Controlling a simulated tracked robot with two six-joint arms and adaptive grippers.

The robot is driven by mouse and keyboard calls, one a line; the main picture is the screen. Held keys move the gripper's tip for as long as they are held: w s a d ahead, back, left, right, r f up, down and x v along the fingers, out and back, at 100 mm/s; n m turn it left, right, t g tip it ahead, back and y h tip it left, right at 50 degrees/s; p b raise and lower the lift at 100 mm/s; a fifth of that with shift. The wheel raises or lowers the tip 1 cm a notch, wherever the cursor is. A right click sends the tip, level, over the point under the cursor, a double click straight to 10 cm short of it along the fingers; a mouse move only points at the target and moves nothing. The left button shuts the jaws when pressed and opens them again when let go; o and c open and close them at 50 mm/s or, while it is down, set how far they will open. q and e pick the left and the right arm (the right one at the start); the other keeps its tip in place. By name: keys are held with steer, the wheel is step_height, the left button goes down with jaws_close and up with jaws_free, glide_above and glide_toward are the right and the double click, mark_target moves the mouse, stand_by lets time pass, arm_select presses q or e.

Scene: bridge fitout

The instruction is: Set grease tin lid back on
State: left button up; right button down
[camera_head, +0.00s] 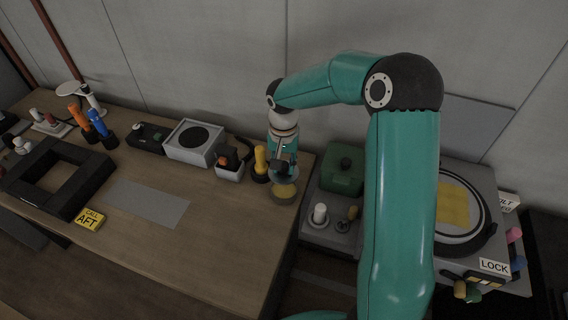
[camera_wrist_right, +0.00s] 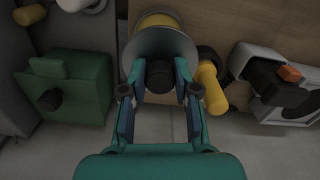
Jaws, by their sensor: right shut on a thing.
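The grease tin (camera_head: 283,196) stands near the right end of the wooden bench, with yellow grease showing inside. The round grey lid (camera_head: 287,177) is just above the tin, partly overlapping it in the head view. My right gripper (camera_head: 283,166) is shut on the lid's dark knob. In the right wrist view, the fingers (camera_wrist_right: 160,88) close on both sides of the knob (camera_wrist_right: 160,74). The lid (camera_wrist_right: 148,43) hides part of the tin (camera_wrist_right: 158,20), and yellow grease shows past its edge. My left gripper is in neither view.
A yellow-handled tool (camera_head: 261,160) with a black base stands close left of the tin. A grey holder (camera_head: 231,170) and a white box (camera_head: 195,143) are further left. A green box (camera_head: 343,172) is to the right. The bench front is clear.

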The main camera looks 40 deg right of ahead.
mark_target(283, 175)
steer(key=shift+f+b, duration=2.1)
steer(key=shift+f, duration=0.35)
steer(key=shift+s, duration=0.1)
steer(key=shift+f+b, duration=0.8)
steer(key=shift+b, duration=0.15)
steer(key=shift+f+b, duration=0.35)
steer(key=shift+r, duration=0.1)
steer(key=c, duration=0.8)
jaws_free()
